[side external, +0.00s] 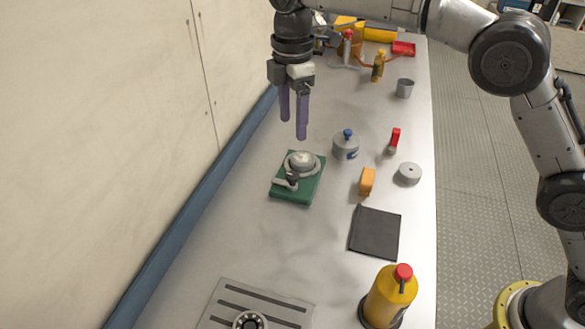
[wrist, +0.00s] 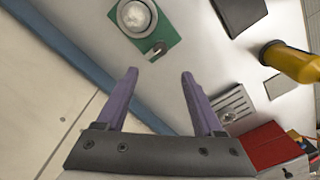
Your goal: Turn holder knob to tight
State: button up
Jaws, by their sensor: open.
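A green base plate (side external: 283,197) lies on the bench and carries a round grey holder (side external: 302,161) with a pale domed top. A small dark-and-grey knob or lever (side external: 291,180) sits at its near side. In the wrist view the plate (wrist: 170,29), the holder (wrist: 134,15) and the knob (wrist: 156,50) show at the top. Any tight or loose marks are too small to read. My gripper (side external: 293,128) has two purple fingers, points down and is open and empty, above and behind the holder in the side view. Its fingers (wrist: 159,72) touch nothing.
A lidded pot with a blue knob (side external: 346,146), an orange block (side external: 367,182) and a grey disc (side external: 409,173) stand right of the plate. A wall with blue trim (side external: 196,211) borders the left.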

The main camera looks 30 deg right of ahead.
aim_at(293, 174)
notch_tip(293, 174, down, 14)
jog(key=shift+r, duration=0.2)
dwell(0.4)
grip_shut()
